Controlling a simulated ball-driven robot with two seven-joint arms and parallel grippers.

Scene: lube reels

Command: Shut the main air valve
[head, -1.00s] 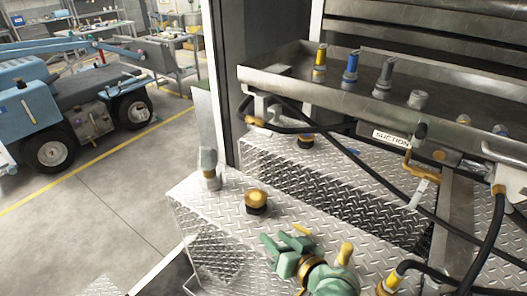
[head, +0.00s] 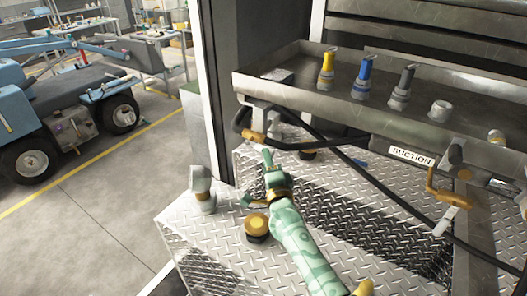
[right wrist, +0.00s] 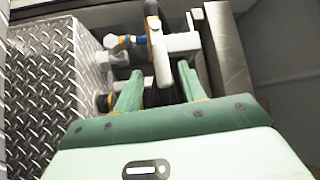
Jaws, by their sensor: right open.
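My right gripper (head: 260,180) reaches over the diamond-plate box, its fingers open and apart. In the right wrist view my right gripper (right wrist: 159,72) has a pale upright lever-like part (right wrist: 161,65) ahead of and between its fingertips; I cannot tell whether they touch. A blue fitting (right wrist: 122,42) and pale pipework lie left of that part. In the head view a yellow fitting (head: 253,136) on the black hose under the tray's left corner lies just beyond the gripper. No label shows which part is the main air valve.
A metal tray (head: 300,88) above holds yellow, blue and grey nozzles. A "SUCTION" label (head: 411,156) and a yellow crank-shaped handle (head: 440,190) are at right. A black-and-yellow cap (head: 257,226) and a grey fitting (head: 202,190) stand on the diamond plate.

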